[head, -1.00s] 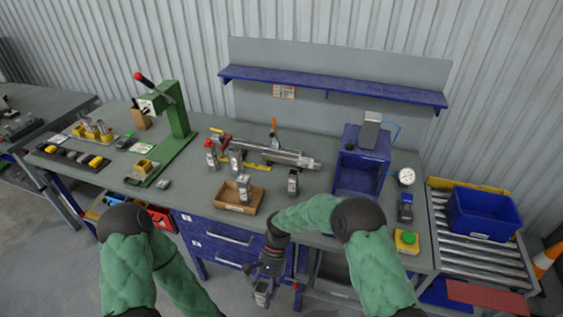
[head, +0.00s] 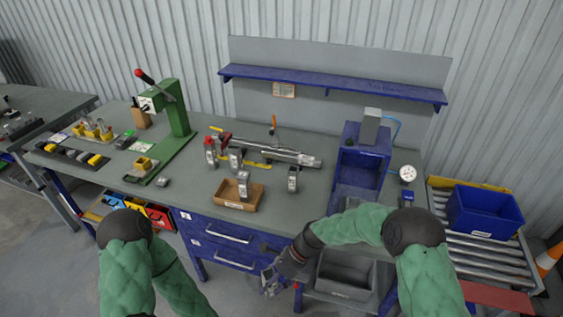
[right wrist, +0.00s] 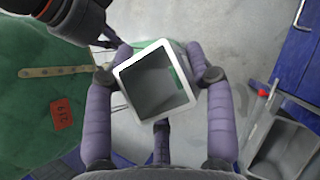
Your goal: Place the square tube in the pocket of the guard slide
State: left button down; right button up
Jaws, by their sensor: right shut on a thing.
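The square tube (right wrist: 155,82) is a short, hollow piece with a pale square rim, seen end-on and tilted in the right wrist view. My right gripper (right wrist: 160,88) is shut on it, with purple-grey fingers on both sides. In the head view the tube (head: 268,281) hangs low in my right gripper (head: 276,271), in front of the table's drawers and below its top. A long grey metal slide assembly (head: 275,152) lies at the back of the table; I cannot tell whether this is the guard slide, and no pocket is clear. My left gripper is out of view.
Several small grey upright pieces, one of them (head: 293,179) alone, stand on the table near a brown tray (head: 238,205). A blue open-fronted box (head: 358,180) stands to the right. A grey bin (head: 345,280) sits below, right of my right gripper. A green press (head: 180,115) stands left.

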jog(key=w+d+m+t+h+b, duration=0.1)
jog(key=w+d+m+t+b, duration=0.1)
jog(key=d+m+t, duration=0.3)
jog(key=w+d+f+m+t+h+b, duration=0.1)
jog(key=d+m+t+b, duration=0.1)
jog(key=d+m+t, duration=0.2)
jog(key=shift+w+d+f+m+t, duration=0.15)
jog(key=shift+w+d+m+t, duration=0.25)
jog(key=shift+d+m, duration=1.9)
jog(key=shift+a+m+b, duration=0.3)
jog(key=shift+a+m, duration=0.4)
jog(key=shift+m, duration=0.3)
